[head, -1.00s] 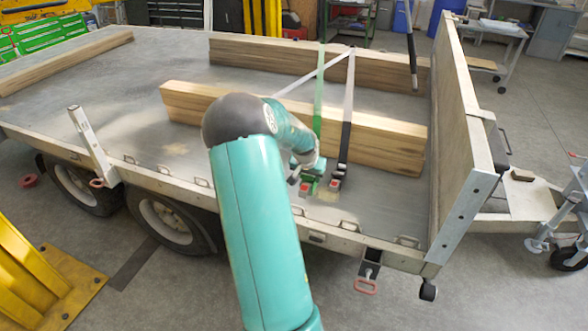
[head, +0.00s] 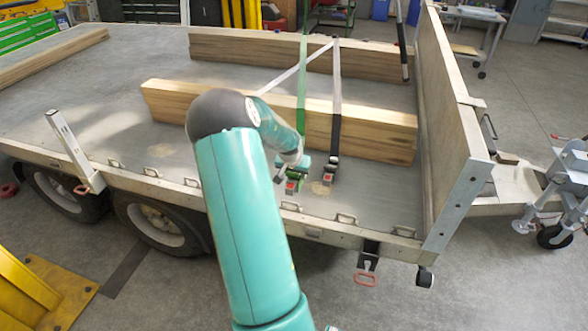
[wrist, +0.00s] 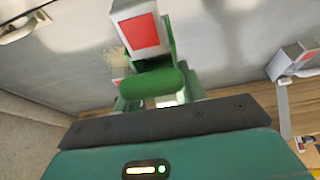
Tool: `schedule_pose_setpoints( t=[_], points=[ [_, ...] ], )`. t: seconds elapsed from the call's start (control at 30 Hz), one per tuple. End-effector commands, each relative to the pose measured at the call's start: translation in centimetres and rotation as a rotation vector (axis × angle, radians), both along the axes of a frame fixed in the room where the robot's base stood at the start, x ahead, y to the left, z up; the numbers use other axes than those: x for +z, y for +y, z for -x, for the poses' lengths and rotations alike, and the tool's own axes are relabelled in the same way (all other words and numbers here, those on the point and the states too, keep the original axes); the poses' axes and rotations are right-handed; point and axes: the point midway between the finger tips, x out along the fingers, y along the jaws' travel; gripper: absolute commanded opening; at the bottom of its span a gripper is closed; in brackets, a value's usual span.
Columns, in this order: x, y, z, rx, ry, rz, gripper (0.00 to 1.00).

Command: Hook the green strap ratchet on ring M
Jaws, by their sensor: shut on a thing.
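The green strap ratchet (head: 299,176) has a red-and-white end and hangs at the end of a green strap (head: 301,110) that runs over the wooden beams. My gripper (head: 294,168) is shut on it, low over the trailer bed near its side edge. In the wrist view the ratchet (wrist: 153,83), with its round green handle and red label, is just beyond the dark gripper edge; the fingers are hidden. Several metal rings (head: 346,218) line the near edge of the bed. No letter is readable, so I cannot tell which is ring M.
Wooden beams (head: 360,133) lie across the bed (head: 160,120). A tall end board (head: 445,110) closes the right side. An upright post (head: 70,145) stands at the left edge.

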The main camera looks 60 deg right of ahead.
Motion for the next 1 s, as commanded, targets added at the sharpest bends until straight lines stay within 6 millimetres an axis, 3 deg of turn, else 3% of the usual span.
schedule_pose_setpoints(
  t=[1.0],
  points=[
    [-6.6,0.0,-0.5,0.001,-0.001,0.000,0.08]
  ],
)
